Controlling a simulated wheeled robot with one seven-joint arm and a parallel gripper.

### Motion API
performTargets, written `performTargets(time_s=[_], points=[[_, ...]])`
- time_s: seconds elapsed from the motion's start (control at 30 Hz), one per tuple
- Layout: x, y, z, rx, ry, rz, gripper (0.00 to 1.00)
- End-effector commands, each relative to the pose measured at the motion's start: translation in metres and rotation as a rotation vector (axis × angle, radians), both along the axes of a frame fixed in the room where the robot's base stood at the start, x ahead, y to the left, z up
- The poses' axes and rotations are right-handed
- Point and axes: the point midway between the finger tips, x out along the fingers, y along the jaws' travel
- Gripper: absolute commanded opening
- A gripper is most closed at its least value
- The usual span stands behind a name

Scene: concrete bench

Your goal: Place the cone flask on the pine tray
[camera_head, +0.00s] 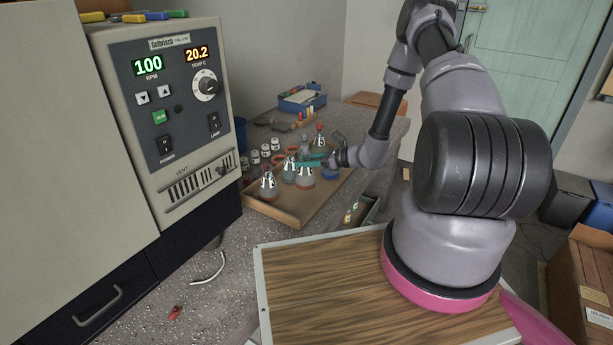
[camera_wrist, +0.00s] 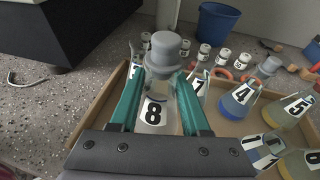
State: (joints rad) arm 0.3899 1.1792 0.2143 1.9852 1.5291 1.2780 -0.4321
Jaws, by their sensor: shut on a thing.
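My gripper (camera_wrist: 158,95) has teal fingers shut on a cone flask (camera_wrist: 155,112) with a grey stopper and a label reading 8. In the head view my gripper (camera_head: 312,160) reaches in from the right among the flasks. The wooden tray (camera_wrist: 98,108) lies below and around the group; its front wall also shows in the head view (camera_head: 272,212).
A tall instrument (camera_head: 175,110) with displays stands left of the tray. Several white-capped jars (camera_wrist: 205,52) and a blue bin (camera_wrist: 217,22) are behind. A blue box (camera_head: 302,102) sits at the bench's far end. Bare bench shows left of the tray.

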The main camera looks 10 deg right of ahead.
Motion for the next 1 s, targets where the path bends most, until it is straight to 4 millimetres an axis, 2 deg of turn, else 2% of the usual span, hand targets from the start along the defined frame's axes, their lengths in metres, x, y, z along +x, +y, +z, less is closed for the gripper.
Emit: performTargets(time_s=[0.27,0.47,0.8,0.83,0.9,1.0], points=[[0.000,0.000,-0.025,0.001,-0.001,0.000,0.00],[0.000,0.000,-0.054,0.001,0.000,0.000,0.00],[0.000,0.000,-0.058,0.000,-0.001,0.000,0.00],[0.000,0.000,-0.058,0.000,-0.001,0.000,0.58],[0.000,0.000,-0.057,0.000,-0.001,0.000,0.77],[0.000,0.000,-0.057,0.000,-0.001,0.000,0.77]])
